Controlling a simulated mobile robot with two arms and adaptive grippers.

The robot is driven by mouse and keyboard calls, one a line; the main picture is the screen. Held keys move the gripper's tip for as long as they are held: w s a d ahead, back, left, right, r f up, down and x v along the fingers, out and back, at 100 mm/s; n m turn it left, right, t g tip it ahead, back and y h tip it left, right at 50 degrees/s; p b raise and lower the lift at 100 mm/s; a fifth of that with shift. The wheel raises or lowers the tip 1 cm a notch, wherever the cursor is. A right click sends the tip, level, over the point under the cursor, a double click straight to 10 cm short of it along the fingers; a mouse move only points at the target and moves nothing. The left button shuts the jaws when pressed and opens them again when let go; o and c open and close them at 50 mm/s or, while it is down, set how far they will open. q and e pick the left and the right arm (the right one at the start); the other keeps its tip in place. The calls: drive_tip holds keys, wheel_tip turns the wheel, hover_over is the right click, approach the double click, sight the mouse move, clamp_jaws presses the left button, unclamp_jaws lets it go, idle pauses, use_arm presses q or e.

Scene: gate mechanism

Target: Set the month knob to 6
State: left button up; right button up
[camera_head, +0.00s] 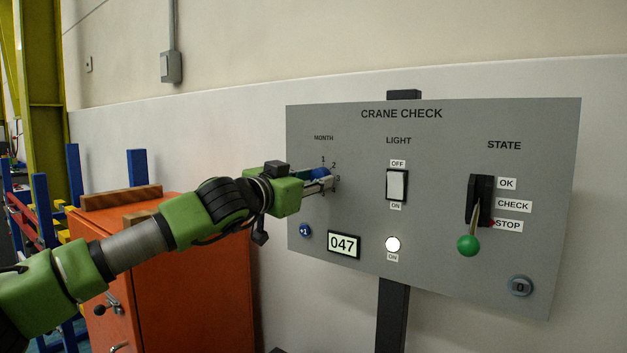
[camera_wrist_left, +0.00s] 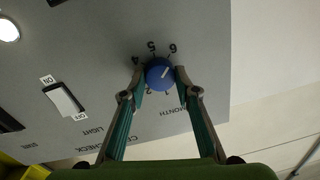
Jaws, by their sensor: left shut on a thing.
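The month knob is a round blue knob on the grey panel. In the left wrist view the knob (camera_wrist_left: 159,74) sits between my left gripper's fingertips (camera_wrist_left: 160,79), which are shut on its two sides. Its white pointer line slants up and right in that upside-down view, roughly towards the 6 (camera_wrist_left: 173,48). I cannot tell whether it lines up exactly. The 4 and 5 show beside it; other numbers are partly hidden by the fingers. In the head view my left gripper (camera_head: 321,180) reaches the dial from the left and covers much of it. My right gripper is not in view.
The CRANE CHECK panel (camera_head: 440,130) also carries a light switch (camera_head: 397,185), a lever with a green ball (camera_head: 468,245), a 047 display (camera_head: 344,244) and a blue +1 button (camera_head: 306,231). An orange cabinet (camera_head: 190,275) stands below my left arm.

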use_arm(q)
drive_tip(key=shift+f, duration=0.3)
drive_tip(key=o, duration=1)
drive_tip(key=shift+o, duration=0.6)
drive_tip(key=shift+r, duration=0.1)
drive_tip(key=shift+a+r, duration=0.1)
drive_tip(key=v, duration=1.2)
